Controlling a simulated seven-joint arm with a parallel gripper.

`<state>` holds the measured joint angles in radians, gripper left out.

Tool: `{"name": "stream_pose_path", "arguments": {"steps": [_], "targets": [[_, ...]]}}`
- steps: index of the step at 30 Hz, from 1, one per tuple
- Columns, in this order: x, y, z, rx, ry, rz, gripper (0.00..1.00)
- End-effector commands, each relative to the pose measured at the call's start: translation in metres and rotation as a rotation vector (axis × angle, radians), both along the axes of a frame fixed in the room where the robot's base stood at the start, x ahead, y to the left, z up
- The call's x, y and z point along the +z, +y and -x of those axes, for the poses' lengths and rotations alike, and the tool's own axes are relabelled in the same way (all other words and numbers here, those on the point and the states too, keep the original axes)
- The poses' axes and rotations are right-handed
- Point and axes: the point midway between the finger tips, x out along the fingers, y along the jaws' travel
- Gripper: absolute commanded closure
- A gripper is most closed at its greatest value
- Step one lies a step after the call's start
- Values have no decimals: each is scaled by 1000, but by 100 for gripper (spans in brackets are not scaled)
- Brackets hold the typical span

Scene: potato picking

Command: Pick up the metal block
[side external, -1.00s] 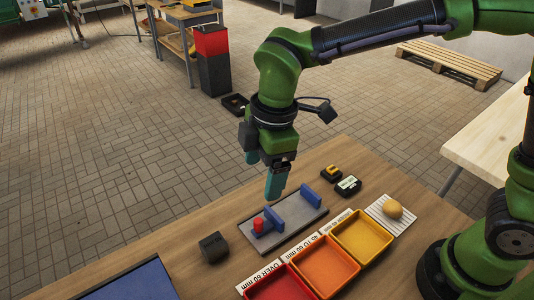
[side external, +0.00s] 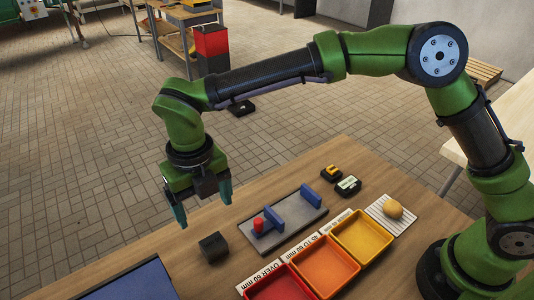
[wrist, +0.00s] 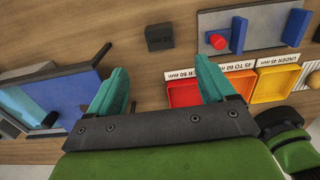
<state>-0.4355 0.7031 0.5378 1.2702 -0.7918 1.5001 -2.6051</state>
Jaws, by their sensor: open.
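The metal block (side external: 213,247) is a small dark grey cube resting on the wooden table, left of the grey fixture plate. In the wrist view the block (wrist: 159,37) lies beyond my fingertips, near the top and between the lines of the two fingers. My gripper (side external: 204,205) is open with teal fingers, above the table and above the block in the side view. In the wrist view my gripper (wrist: 160,75) has its fingers wide apart with nothing between them. It is apart from the block.
A grey plate (side external: 292,238) with blue stops and a red knob stands right of the block. Red (side external: 280,285), orange (side external: 324,268) and yellow (side external: 361,237) trays line the front. A potato (side external: 393,209) lies on a striped card. A blue panel (side external: 135,283) is at left. Table around the block is clear.

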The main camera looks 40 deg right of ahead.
Motion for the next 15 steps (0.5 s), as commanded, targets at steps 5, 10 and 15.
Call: {"name": "stream_pose_path", "arguments": {"steps": [5, 10, 15], "targets": [[-41, 0, 1, -1, 4, 2, 17], [-68, 0, 1, -1, 2, 0, 17], [-78, 0, 1, -2, 1, -1, 17]]}}
